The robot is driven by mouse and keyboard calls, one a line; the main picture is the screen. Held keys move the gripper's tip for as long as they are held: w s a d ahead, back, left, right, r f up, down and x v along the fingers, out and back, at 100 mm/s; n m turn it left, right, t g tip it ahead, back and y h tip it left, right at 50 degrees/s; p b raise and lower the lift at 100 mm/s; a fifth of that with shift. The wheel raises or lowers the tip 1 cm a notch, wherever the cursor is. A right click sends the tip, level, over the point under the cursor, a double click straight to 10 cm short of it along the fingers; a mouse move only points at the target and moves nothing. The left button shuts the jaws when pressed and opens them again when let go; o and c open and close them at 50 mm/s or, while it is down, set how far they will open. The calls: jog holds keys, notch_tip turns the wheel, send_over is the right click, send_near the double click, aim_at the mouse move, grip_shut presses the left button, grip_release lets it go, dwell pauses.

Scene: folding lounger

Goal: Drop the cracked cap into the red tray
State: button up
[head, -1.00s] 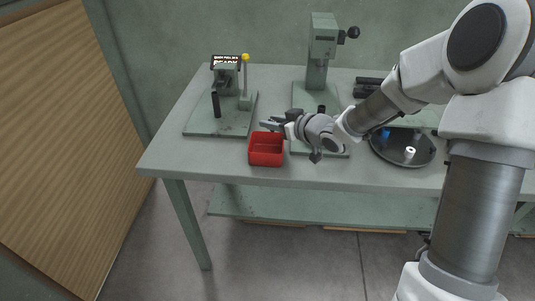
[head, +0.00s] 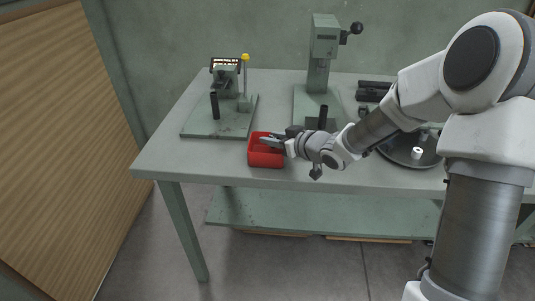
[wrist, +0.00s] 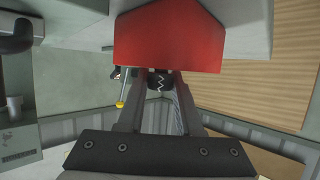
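The red tray (head: 265,159) sits on the table near its front edge, left of the middle. My gripper (head: 268,140) reaches in from the right, with its fingertips over the tray's opening. In the wrist view the red tray wall (wrist: 167,40) fills the top middle, just beyond the fingertips. The cracked cap (wrist: 160,80), dark with a white zigzag line, is between the fingertips of my gripper (wrist: 160,86), which is shut on it. The cap cannot be made out in the head view. The tray's inside is partly hidden by my fingers.
A green fixture (head: 219,118) with a black handle and yellow-tipped post stands behind and left of the tray. A green press (head: 322,65) stands behind my gripper. A dark round plate (head: 410,153) with a white piece (head: 416,153) is at the right, partly behind my arm.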

jog(key=o, duration=0.5)
jog(key=shift+p+v, duration=2.5)
jog(key=shift+v, duration=6.25)
